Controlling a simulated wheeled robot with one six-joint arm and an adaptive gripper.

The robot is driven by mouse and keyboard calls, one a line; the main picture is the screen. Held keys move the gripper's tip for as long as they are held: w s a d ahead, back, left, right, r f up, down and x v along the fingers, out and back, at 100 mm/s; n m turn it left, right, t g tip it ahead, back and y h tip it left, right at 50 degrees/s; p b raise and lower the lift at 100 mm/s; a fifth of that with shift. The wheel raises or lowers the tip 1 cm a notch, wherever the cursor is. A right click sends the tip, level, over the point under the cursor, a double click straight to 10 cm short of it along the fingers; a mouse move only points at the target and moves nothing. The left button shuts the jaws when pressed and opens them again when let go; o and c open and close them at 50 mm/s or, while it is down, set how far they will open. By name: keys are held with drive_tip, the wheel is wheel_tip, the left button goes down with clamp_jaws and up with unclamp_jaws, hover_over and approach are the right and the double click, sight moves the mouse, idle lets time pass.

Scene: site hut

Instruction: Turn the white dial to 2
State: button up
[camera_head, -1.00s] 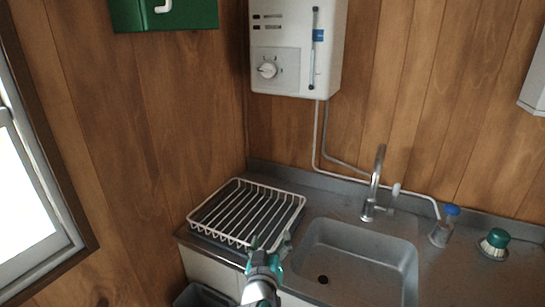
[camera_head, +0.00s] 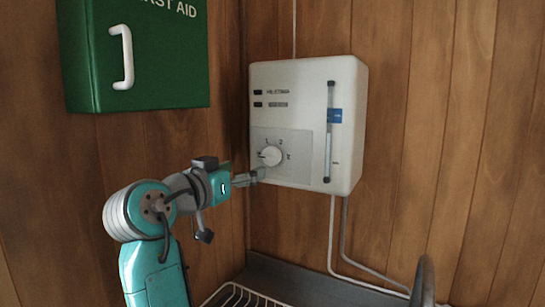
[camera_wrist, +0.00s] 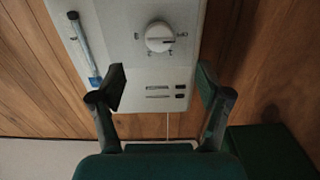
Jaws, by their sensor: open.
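The white dial (camera_head: 271,156) is a round knob on a grey panel on the front of a white wall heater (camera_head: 306,90). Its dark mark points left, and small marks, including a 2 at its upper right, surround it. The dial also shows in the wrist view (camera_wrist: 159,36), which is upside down, beyond the fingertips and between their lines. My gripper (camera_head: 258,175) is beside the heater front, just below and left of the dial in the head view. In the wrist view my gripper (camera_wrist: 161,82) is open, with nothing between its fingers and apart from the dial.
A green first aid box (camera_head: 145,55) with a white handle hangs on the wall above my arm. A sight tube (camera_head: 329,130) runs down the heater's right side. Pipes (camera_head: 337,240) drop below. A wire rack (camera_head: 240,297) and the tap (camera_head: 424,282) show at the bottom.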

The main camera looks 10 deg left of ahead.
sight(267, 158)
drive_tip(key=x, duration=1)
drive_tip(key=shift+w+d+r, duration=0.1)
drive_tip(key=shift+w+r, duration=0.1)
drive_tip(key=shift+w, duration=0.2)
drive_tip(key=c, duration=1.1)
drive_tip(key=shift+c, duration=0.2)
